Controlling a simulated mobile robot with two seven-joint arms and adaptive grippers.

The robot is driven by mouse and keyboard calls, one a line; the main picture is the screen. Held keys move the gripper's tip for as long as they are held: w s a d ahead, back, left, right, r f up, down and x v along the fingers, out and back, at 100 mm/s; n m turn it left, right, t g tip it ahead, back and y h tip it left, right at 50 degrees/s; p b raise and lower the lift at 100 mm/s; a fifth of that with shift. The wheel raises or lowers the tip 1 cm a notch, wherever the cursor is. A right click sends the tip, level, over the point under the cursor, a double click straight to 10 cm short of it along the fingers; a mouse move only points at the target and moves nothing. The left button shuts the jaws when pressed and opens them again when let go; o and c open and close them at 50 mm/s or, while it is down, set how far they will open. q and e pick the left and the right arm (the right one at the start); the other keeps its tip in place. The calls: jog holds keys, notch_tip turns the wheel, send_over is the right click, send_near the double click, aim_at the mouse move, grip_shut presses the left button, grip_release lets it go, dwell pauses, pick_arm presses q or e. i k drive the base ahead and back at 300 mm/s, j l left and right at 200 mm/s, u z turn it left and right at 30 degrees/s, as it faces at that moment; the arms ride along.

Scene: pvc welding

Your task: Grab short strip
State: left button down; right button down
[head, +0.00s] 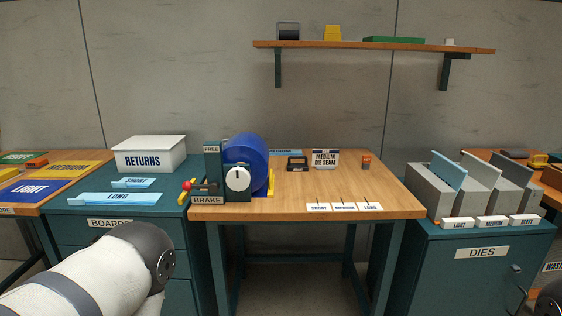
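The short strip (140,183) is a small light blue piece with a "SHORT" label. It lies on the teal cabinet at the left, in front of the white returns box. A longer light blue strip (97,199) labelled "LONG" lies just in front of it. Part of my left arm comes in at the lower left, below the strips and apart from them in the picture. Its gripper is out of view. Only a dark bit of what may be my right arm shows at the lower right corner; no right gripper is seen.
The white returns box (149,154) stands behind the strips on the boards cabinet (75,220). A wooden workbench (340,190) holds a blue drum machine (246,163) right of the strips. A dies cabinet (440,245) stands at the right.

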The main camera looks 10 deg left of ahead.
aim_at(125, 183)
jog(key=u, duration=1.4)
jog(key=i+j+z, duration=0.35)
jog(key=j, duration=0.2)
jog(key=i+j+z, duration=0.15)
jog(key=j, duration=0.15)
